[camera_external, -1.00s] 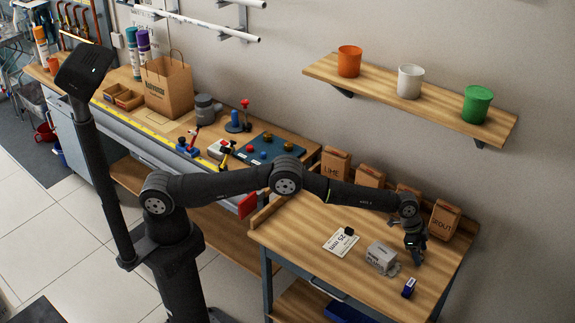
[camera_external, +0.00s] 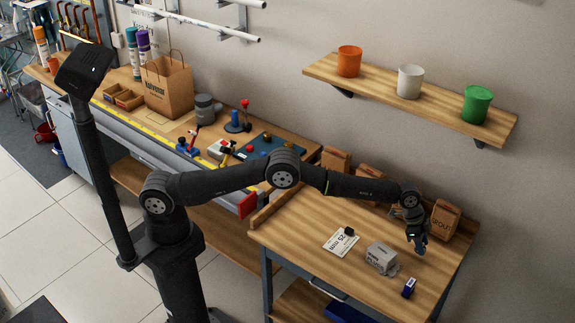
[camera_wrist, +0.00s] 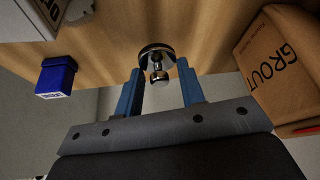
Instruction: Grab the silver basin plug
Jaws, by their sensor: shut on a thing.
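The silver basin plug (camera_wrist: 157,56) is a shiny round disc with a knob. In the wrist view it sits between the tips of my two blue fingers. My gripper (camera_wrist: 160,78) is shut on it. In the external view my gripper (camera_external: 416,246) is over the right part of the wooden bench (camera_external: 310,220), and the plug cannot be made out there. I cannot tell how far the plug is from the bench top.
A grey box (camera_external: 380,257) stands left of my gripper, with a small grey piece beside it. A small blue box (camera_external: 409,287) is nearer the front edge. A grout bag (camera_external: 444,219) stands close behind on the right. A white card (camera_external: 341,242) lies left.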

